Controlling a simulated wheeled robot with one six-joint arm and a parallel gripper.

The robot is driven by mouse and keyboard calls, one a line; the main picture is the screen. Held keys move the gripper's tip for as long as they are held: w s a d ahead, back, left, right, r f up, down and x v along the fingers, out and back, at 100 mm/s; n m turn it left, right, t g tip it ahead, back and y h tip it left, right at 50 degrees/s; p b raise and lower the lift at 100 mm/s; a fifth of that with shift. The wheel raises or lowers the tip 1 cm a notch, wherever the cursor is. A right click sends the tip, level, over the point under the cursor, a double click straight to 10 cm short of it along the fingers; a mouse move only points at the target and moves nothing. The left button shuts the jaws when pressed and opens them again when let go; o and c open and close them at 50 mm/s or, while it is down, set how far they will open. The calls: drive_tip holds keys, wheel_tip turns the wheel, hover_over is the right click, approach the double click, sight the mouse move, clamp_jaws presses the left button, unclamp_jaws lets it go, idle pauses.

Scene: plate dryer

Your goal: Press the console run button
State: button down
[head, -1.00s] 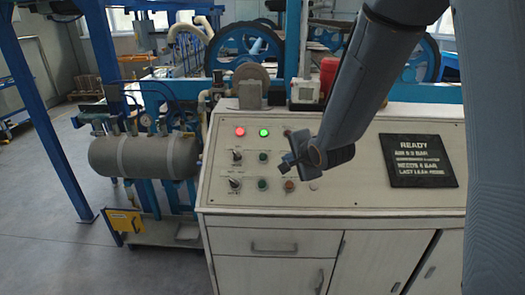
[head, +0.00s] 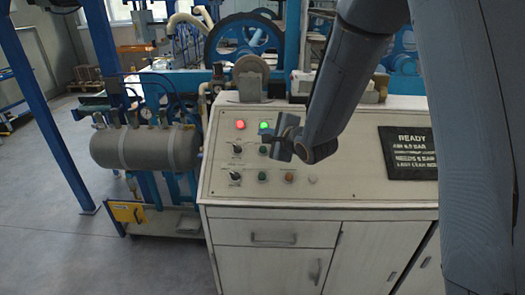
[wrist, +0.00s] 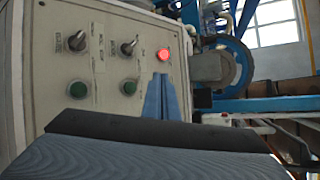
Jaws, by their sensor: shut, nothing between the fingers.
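The console (head: 222,190) is a cream cabinet with a sloped control panel. A red lamp (head: 240,125) and a green lamp (head: 265,127) are lit at its top. Below are a green button (head: 263,149) and, lower, another green button (head: 263,176), an orange one (head: 289,177) and a white one (head: 312,179). The labels are too small to tell which is the run button. My gripper (head: 265,138) is shut and empty, in front of the panel by the green lamp. In the wrist view its fingers (wrist: 162,98) stand below the red lamp (wrist: 163,55); contact cannot be told.
A black READY display (head: 410,152) is on the panel's right. A grey motor-like unit (head: 251,78) stands behind the console's top edge. A grey tank (head: 145,149) stands to the left; open floor lies in front of it.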

sight(263, 150)
drive_tip(key=w+f+b, duration=0.1)
drive_tip(key=f, duration=0.1)
drive_tip(key=w+f+b, duration=0.1)
drive_tip(key=f+b, duration=0.1)
drive_tip(key=w+f+b, duration=0.1)
drive_tip(key=f+b, duration=0.1)
drive_tip(key=shift+w+f, duration=0.1)
drive_tip(key=shift+w, duration=0.15)
drive_tip(key=shift+w+f+b, duration=0.3)
drive_tip(key=shift+f+b, duration=0.05)
drive_tip(key=shift+f, duration=0.1)
drive_tip(key=shift+f, duration=0.1)
idle(1.4)
drive_tip(key=shift+w+f, duration=0.2)
drive_tip(key=shift+w+d+f, duration=0.1)
drive_tip(key=shift+w+f, duration=0.1)
drive_tip(key=shift+f, duration=0.25)
idle(0.8)
drive_tip(key=shift+r, duration=0.15)
drive_tip(key=shift+s+r+p, duration=0.45)
drive_tip(key=shift+r+p, duration=0.1)
drive_tip(key=shift+r, duration=0.1)
